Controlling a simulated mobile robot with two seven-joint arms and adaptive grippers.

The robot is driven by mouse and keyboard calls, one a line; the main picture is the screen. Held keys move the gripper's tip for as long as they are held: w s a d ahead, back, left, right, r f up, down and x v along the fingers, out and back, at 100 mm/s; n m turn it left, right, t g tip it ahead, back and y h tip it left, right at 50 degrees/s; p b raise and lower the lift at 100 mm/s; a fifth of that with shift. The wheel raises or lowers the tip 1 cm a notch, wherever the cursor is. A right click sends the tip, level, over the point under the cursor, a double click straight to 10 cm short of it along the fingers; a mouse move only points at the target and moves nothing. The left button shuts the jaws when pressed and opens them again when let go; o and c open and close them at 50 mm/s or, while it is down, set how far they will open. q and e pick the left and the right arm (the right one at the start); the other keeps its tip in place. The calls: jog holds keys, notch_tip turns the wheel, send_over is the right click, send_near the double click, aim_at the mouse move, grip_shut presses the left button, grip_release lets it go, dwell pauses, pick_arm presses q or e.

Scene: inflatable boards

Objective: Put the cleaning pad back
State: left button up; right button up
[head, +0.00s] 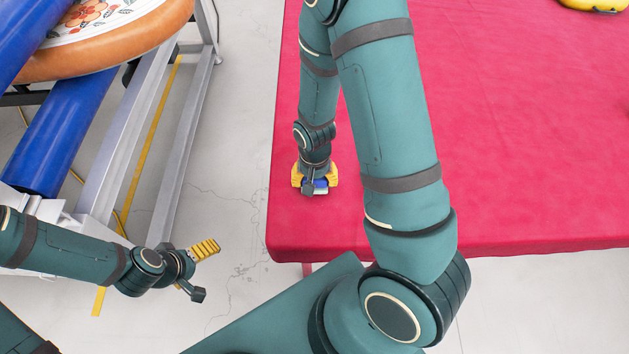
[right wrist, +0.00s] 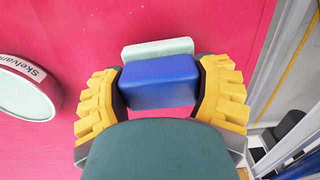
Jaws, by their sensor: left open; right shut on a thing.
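The cleaning pad is a blue block with a pale green layer along one side. It shows between the fingers in the right wrist view (right wrist: 160,82), and a little of it shows in the head view (head: 321,184). My right gripper (head: 315,180) is shut on it, with yellow fingers on either side, at the left edge of the red-covered table (head: 530,150). I cannot tell whether the pad touches the cloth. My left gripper (head: 203,272) is open and empty, away from the table over the grey floor.
A round pale green thing labelled "Skelvan…" (right wrist: 28,88) is on the red cloth in the right wrist view. An orange-rimmed floral board (head: 110,45) rests on blue rollers (head: 62,130) at the left. A yellow thing (head: 595,4) lies at the table's far right.

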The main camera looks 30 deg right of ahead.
jog(key=shift+f, duration=0.55)
jog(key=shift+r, duration=0.1)
jog(key=o, duration=1.3)
jog(key=shift+c, duration=0.2)
notch_tip(320, 180, up, 12)
jog(key=p, duration=0.2)
jog(key=shift+p, duration=0.4)
jog(key=shift+s, duration=0.1)
